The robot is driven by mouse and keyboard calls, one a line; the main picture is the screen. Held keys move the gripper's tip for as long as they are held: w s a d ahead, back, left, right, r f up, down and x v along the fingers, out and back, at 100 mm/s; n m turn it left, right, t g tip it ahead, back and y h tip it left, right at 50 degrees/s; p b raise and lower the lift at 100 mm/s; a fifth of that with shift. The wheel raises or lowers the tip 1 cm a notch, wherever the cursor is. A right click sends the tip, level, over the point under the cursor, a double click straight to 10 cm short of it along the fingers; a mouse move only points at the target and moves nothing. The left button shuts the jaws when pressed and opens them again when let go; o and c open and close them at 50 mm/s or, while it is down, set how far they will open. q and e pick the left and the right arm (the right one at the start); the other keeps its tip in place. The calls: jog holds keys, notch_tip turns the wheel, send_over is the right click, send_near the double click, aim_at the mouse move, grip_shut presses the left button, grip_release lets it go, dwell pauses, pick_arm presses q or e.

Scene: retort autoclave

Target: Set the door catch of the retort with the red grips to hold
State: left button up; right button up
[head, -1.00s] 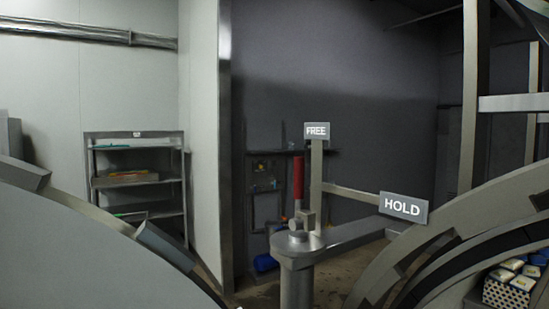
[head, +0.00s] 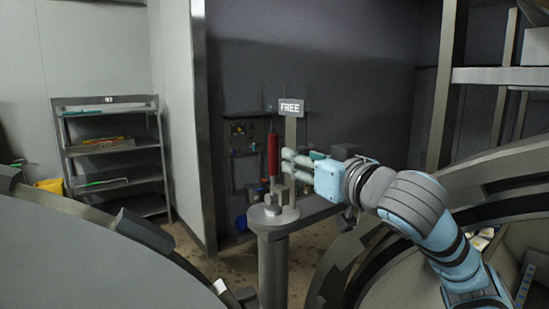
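The door catch is an upright lever with a red grip (head: 272,155), on a round-topped metal post (head: 272,218) between the two big round grey doors or rims. It stands beside the grey FREE plate (head: 291,107). The HOLD plate does not show; my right gripper and arm cover that area. My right gripper (head: 287,160) comes in from the right. Its two pale fingers are a little apart, one above the other, with tips just right of the red grip. I see nothing between them, and contact with the lever is not clear. My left gripper is not in view.
A large grey curved surface (head: 90,255) fills the lower left, and a curved metal rim (head: 350,275) the lower right. A metal shelf rack (head: 105,101) and a yellow bin (head: 50,186) stand at the back left.

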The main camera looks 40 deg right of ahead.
aim_at(276, 142)
jog(key=p+x, duration=0.2)
jog(key=x, duration=0.2)
jog(key=p+x, duration=0.2)
jog(key=x, duration=0.2)
jog(key=r+p+x, duration=0.1)
jog(key=p+x, duration=0.1)
jog(key=x, duration=0.3)
jog(key=shift+d+r, duration=0.1)
jog(key=shift+w, duration=0.4)
jog(key=shift+c, duration=0.5)
jog(key=shift+d, duration=0.1)
grip_shut()
